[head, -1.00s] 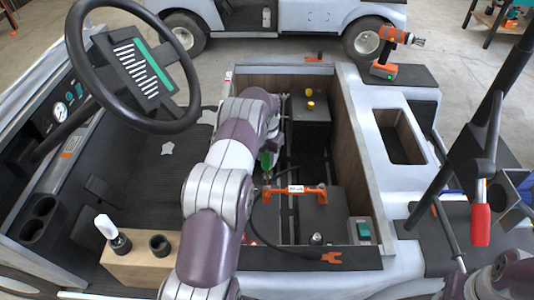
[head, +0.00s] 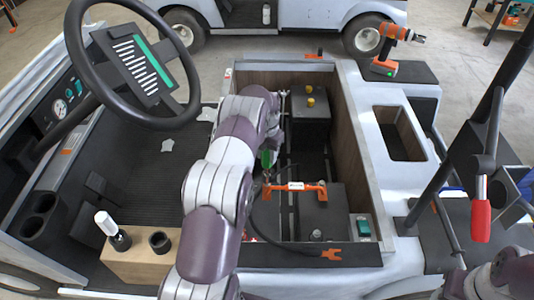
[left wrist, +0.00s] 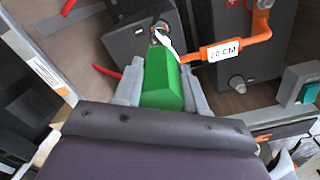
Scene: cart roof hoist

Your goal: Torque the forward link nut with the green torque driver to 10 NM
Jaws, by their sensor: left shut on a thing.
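The green torque driver (head: 268,158) is in the open bay of the cart, pointing down into it. My left gripper (left wrist: 160,78) is shut on its green body, one grey finger on each side. My right gripper is out of view.
Bay walls (head: 343,140) stand close around my left arm. An orange drill (head: 390,45) stands on the right ledge. A red-handled lever (head: 480,220) is at right, the steering wheel (head: 135,65) at left.

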